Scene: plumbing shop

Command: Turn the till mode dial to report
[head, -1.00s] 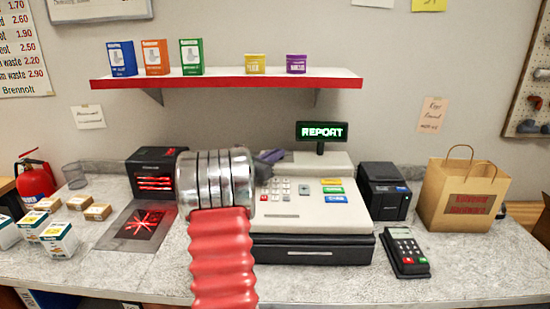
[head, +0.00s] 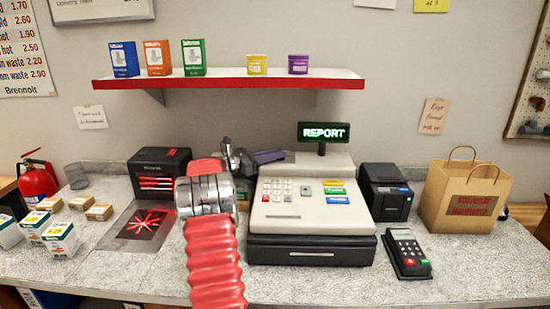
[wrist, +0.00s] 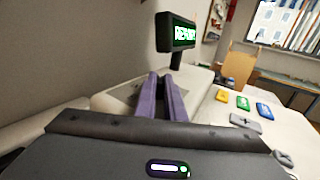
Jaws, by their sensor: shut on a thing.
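The cream and black till (head: 312,222) stands on the counter, and its green pole display (head: 324,132) reads REPORT. The display also shows in the wrist view (wrist: 177,32). My gripper (head: 282,154) has purple fingers and reaches over the back left part of the till top. In the wrist view the fingers (wrist: 165,76) are close together, pointing at a grey plate on the till. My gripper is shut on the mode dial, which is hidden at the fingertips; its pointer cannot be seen.
A black receipt printer (head: 385,190), card reader (head: 408,252) and paper bag (head: 465,195) stand to the right. Left are a black box (head: 160,168), a dark mat (head: 120,232) and small boxes (head: 60,236). A red-edged shelf (head: 228,84) hangs above.

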